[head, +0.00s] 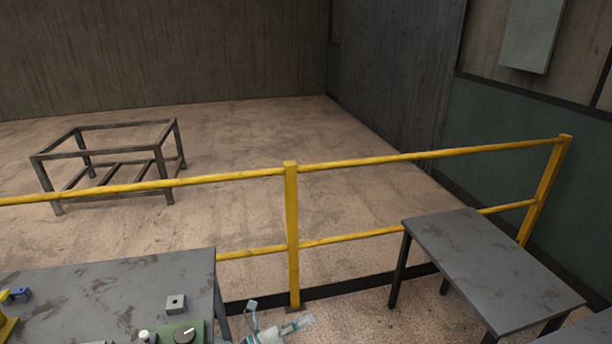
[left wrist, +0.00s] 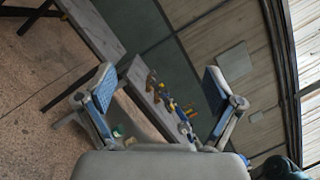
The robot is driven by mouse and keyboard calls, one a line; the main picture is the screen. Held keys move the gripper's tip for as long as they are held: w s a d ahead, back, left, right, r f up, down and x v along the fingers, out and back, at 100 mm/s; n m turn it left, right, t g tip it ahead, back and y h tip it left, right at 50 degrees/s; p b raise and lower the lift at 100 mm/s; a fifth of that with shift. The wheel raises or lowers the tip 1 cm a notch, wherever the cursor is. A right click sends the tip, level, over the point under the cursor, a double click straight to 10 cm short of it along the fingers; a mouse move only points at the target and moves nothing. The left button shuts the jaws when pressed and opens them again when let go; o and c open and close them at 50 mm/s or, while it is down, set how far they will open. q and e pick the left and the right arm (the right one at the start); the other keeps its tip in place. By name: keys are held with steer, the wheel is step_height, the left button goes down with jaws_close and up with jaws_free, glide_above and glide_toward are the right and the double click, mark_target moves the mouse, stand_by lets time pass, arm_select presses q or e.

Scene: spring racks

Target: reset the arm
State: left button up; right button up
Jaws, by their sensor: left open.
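My left gripper (head: 279,314) shows at the bottom edge of the head view, low beside the right end of the left grey table. In the left wrist view, its two blue-padded fingers (left wrist: 158,88) stand wide apart with nothing between them. Most of the left arm is out of the head view. My right gripper is in neither view.
The left grey table (head: 70,290) bears a small grey block (head: 176,303), a green board (head: 172,333) with a dark knob, and a blue part (head: 20,294). A bare grey table (head: 485,265) stands right. A yellow railing (head: 291,235) crosses beyond; an empty metal frame (head: 160,165) stands behind it.

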arm_select(q)
steer(key=s+a+f+n+t+y, duration=0.1)
steer(key=a+f+n+t+y, duration=0.2)
steer(key=a+n+t+y, duration=0.55)
steer(key=a+f+n+t+y, duration=0.1)
steer(key=a+f+n+y, duration=0.3)
steer(key=n, duration=1)
steer(key=s+a+f+n+g+y, duration=0.4)
steer(key=s+a+f+n+y, duration=0.25)
steer(key=f, duration=0.25)
steer(key=s+a+f+n+g+h, duration=0.1)
steer(key=s+f+n+g, duration=0.35)
steer(key=s, duration=0.75)
steer(key=s+a+f+n+g, duration=0.1)
steer(key=s+f+n+g, duration=0.1)
steer(key=s+f+g, duration=0.75)
steer(key=s+f+t, duration=0.1)
steer(key=s+f, duration=0.2)
steer(key=f, duration=0.9)
steer(key=s+f+t, duration=0.1)
steer(key=s+f, duration=0.1)
steer(key=f, duration=1.1)
steer(key=s+a+f+g, duration=0.1)
steer(key=s+a+f, duration=0.1)
steer(key=s+f, duration=1.1)
steer(key=shift+s+a+f, duration=0.2)
steer(key=shift+s+a, duration=0.1)
steer(key=shift+s, duration=0.2)
